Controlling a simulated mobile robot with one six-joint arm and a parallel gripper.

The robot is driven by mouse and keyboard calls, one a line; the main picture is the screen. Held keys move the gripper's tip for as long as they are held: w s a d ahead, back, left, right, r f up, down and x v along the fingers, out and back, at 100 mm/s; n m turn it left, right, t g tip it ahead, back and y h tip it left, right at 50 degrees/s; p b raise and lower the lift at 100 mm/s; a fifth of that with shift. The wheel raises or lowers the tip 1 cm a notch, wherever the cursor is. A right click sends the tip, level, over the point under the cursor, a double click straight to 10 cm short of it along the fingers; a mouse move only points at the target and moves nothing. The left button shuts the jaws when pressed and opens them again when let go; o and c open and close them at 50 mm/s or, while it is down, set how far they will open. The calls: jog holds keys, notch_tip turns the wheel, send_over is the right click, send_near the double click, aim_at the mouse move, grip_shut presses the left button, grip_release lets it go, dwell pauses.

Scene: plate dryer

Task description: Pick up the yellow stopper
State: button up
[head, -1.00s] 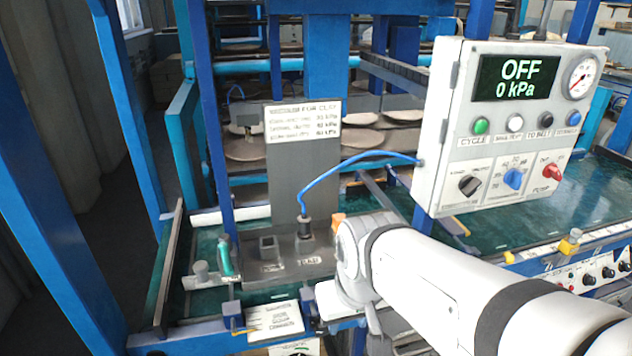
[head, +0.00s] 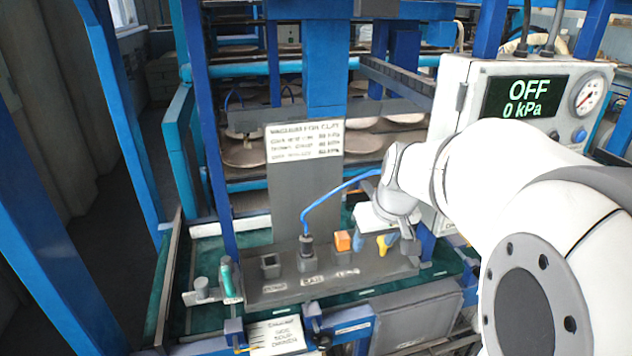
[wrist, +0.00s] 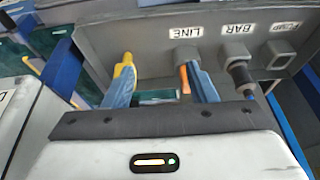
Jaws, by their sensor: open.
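The yellow stopper (head: 383,245) shows at the right of the grey port block in the head view, partly hidden by my gripper. In the wrist view, the yellow stopper (wrist: 125,68) is at the tip of the left blue finger, which covers its lower part. My gripper (wrist: 158,72) is open and points down, with a wide gap between its blue fingers. The gripper (head: 375,242) hangs over the right end of the block in the head view. I cannot tell whether a finger touches the stopper.
An orange block (head: 342,241) sits beside the fingers, by the LINE port (wrist: 187,54). A dark plug with a blue hose (head: 335,192) stands in the BAR port. The control box (head: 470,85) reads OFF, 0 kPa. A green-topped part (head: 227,272) stands at the left.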

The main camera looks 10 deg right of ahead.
jog(key=w+d, duration=0.4)
jog(key=d, duration=0.1)
jog(key=x, duration=0.2)
jog(key=p+x, duration=0.1)
jog(key=x, duration=0.1)
jog(key=p+x, duration=0.1)
jog(key=x, duration=0.1)
jog(key=shift+w+d+f, duration=0.1)
jog(key=shift+d+f, duration=0.15)
jog(key=shift+t, duration=0.3)
jog(key=shift+c, duration=0.4)
jog(key=c, duration=1)
